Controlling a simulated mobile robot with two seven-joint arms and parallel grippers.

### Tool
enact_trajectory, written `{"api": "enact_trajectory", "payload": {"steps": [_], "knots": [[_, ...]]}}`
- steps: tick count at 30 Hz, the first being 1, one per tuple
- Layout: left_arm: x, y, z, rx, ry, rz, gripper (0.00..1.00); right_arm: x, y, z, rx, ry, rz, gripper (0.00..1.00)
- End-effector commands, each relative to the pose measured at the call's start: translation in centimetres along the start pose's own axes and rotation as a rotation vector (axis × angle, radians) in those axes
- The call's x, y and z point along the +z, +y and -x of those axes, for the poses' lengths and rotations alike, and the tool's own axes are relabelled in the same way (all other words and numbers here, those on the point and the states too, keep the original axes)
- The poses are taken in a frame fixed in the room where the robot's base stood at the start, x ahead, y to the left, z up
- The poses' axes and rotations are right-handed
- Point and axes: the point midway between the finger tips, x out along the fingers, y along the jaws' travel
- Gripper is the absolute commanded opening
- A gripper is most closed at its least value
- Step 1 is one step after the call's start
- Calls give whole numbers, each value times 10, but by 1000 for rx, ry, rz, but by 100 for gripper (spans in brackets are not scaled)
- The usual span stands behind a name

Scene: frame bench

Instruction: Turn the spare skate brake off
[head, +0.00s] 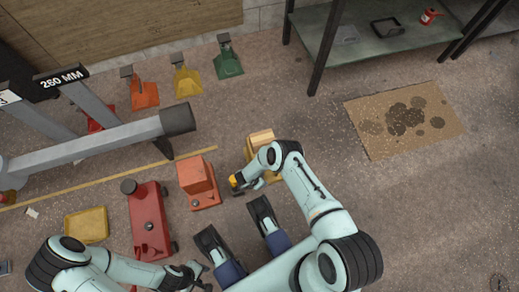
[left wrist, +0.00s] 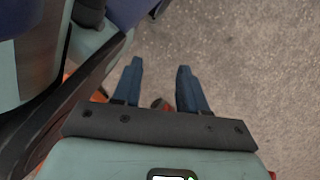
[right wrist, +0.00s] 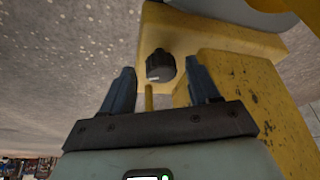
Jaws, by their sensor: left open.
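The knob carries a small pale mark. My right gripper (right wrist: 162,85) is open, its fingers apart on either side of the knob's line, the knob seemingly just beyond the tips; contact cannot be told. My left gripper (head: 203,277) is low in the head view, open and empty; the left wrist view (left wrist: 160,75) shows floor between its fingers.
An orange skate (head: 199,180) and a red wheeled unit (head: 150,222) stand left of the yellow skate. A yellow tray (head: 86,225) lies farther left, below a grey beam frame (head: 100,140). Coloured wedges (head: 187,80) line the back. Floor at right is clear around a stained cardboard (head: 385,140).

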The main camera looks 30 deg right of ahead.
Motion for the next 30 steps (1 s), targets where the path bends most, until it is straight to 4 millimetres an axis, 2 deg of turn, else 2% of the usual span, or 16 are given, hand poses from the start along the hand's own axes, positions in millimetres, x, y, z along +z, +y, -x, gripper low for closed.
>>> {"api": "enact_trajectory", "payload": {"steps": [6,10,21,24,30], "knots": [[0,0,1,1,2,-1,43,-1,-1,2,-2,1,0,61],[-6,6,6,11,26,-8,43,-1,-2,14,-3,1,2,61],[-46,44,47,86,197,-60,43,-2,-1,96,-4,0,1,61],[-53,51,56,101,230,-69,43,-2,-1,113,-4,1,2,61],[-61,61,67,120,270,-79,43,-1,0,132,-1,1,-1,61]]}}
